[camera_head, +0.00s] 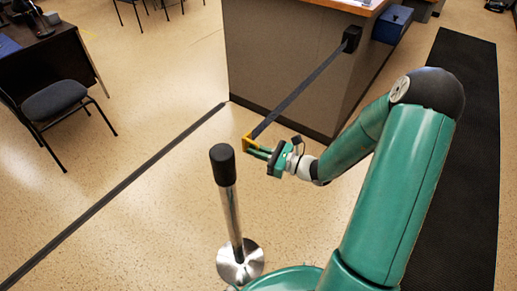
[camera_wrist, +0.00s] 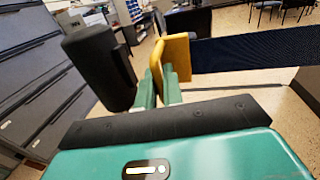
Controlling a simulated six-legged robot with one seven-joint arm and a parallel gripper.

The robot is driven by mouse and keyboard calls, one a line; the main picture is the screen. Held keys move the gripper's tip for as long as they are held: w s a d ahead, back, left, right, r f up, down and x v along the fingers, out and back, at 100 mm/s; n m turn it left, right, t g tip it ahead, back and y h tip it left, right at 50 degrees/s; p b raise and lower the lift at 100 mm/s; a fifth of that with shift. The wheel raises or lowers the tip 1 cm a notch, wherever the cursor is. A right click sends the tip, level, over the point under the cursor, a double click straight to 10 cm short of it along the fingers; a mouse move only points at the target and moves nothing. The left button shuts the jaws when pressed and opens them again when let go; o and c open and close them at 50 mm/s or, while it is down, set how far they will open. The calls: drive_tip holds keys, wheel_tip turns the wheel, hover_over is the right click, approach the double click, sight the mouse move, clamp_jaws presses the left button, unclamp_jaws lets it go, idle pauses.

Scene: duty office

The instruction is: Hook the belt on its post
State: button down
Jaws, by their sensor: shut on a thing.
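My gripper (camera_head: 255,150) is shut on the yellow end clip (camera_head: 247,142) of the belt. The dark belt (camera_head: 300,92) runs taut from the clip up to a black wall unit (camera_head: 352,39) on the counter's side. The post (camera_head: 231,215) stands upright on a round chrome base, with a black head (camera_head: 222,165) on top. In the wrist view, the clip (camera_wrist: 176,55) stands between my green fingertips (camera_wrist: 160,88), with the belt (camera_wrist: 255,50) leading right. The post's black head (camera_wrist: 100,66) is just left of the clip, apparently apart from it.
The counter (camera_head: 285,65) stands behind the belt, with a blue box (camera_head: 392,24) at its right. A dark strip (camera_head: 120,185) crosses the floor at left. A chair (camera_head: 55,102) and desk (camera_head: 45,65) are farther left. A black mat (camera_head: 450,140) lies at right.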

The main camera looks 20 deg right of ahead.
drive_tip(key=shift+s+a, duration=0.3)
drive_tip(key=shift+a, duration=0.1)
drive_tip(key=c, duration=1.6)
unclamp_jaws()
drive_tip(key=shift+s, duration=0.1)
